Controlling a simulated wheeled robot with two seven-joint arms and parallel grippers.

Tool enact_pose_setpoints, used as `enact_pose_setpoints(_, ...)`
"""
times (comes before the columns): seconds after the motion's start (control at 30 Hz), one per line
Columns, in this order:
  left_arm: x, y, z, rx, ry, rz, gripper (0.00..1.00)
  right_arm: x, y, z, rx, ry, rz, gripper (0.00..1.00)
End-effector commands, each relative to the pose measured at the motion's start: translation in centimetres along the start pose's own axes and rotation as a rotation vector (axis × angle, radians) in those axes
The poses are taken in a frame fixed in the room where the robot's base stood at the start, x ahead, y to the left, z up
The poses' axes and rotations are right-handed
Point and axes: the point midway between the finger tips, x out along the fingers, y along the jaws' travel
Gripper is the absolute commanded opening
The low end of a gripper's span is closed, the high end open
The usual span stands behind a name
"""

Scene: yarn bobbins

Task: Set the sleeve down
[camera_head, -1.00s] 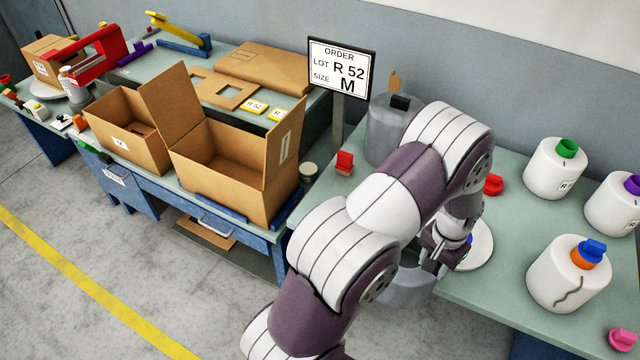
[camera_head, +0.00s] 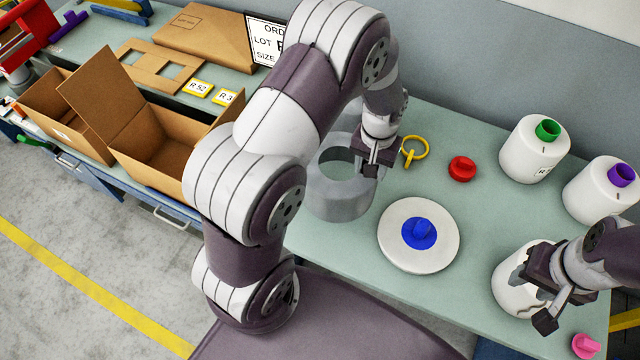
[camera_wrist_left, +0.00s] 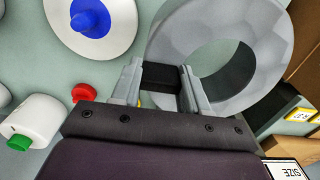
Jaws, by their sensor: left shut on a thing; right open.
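The sleeve (camera_head: 343,197) is a grey, see-through, open-ended cylinder, upright over the left end of the green table. I cannot tell whether its base touches the table. My left gripper (camera_head: 378,168) is shut on a black block at the sleeve's rim. In the left wrist view the block (camera_wrist_left: 160,78) sits between the fingers, and the sleeve's round opening (camera_wrist_left: 222,75) lies beyond it. My right gripper (camera_head: 543,292) is open beside a white bobbin (camera_head: 508,282) at the lower right and partly hides it.
A white disc with a blue knob (camera_head: 418,233) lies right of the sleeve. A yellow ring (camera_head: 416,151) and red cap (camera_head: 462,168) are behind it. Two bobbins (camera_head: 534,150) (camera_head: 604,190) stand at the right. Open cartons (camera_head: 160,150) are left, partly behind my left arm.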

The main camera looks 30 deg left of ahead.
Motion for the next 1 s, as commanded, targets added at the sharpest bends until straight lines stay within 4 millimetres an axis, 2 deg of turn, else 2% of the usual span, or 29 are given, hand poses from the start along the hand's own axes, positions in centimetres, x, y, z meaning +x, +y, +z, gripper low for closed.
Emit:
enact_pose_setpoints(0.03,0.3,-1.5,0.8,-0.007,-0.008,-0.001,0.0,-1.2,0.0,-0.1,0.0,0.0,0.0,0.43)
enact_pose_setpoints(0.1,1.6,-3.4,1.6,-0.007,-0.007,-0.001,0.0,-1.9,0.0,-0.2,0.0,0.0,0.0,0.43)
enact_pose_setpoints(0.2,3.2,-5.7,2.5,-0.005,-0.005,0.0,0.0,-2.7,0.0,-0.3,0.0,0.0,0.0,0.43)
enact_pose_setpoints(0.3,4.3,-7.0,3.0,-0.003,-0.002,0.0,0.0,-3.0,0.0,-0.3,0.0,0.0,0.0,0.43)
enact_pose_setpoints(0.4,5.2,-7.5,3.2,0.0,-0.002,0.0,0.0,-3.4,0.0,-0.4,0.0,0.0,0.0,0.43)
enact_pose_setpoints(0.6,8.6,-7.5,3.2,0.001,-0.002,0.0,0.0,-4.4,0.0,-0.5,0.0,0.0,0.0,0.43)
enact_pose_setpoints(0.97,9.4,-7.5,3.2,0.001,0.0,0.0,0.0,-3.9,0.0,-0.5,0.0,0.0,0.0,0.43)
enact_pose_setpoints(1.0,9.3,-7.5,3.1,0.001,0.001,0.0,0.51,-4.0,0.0,-0.5,0.0,0.0,0.0,0.43)
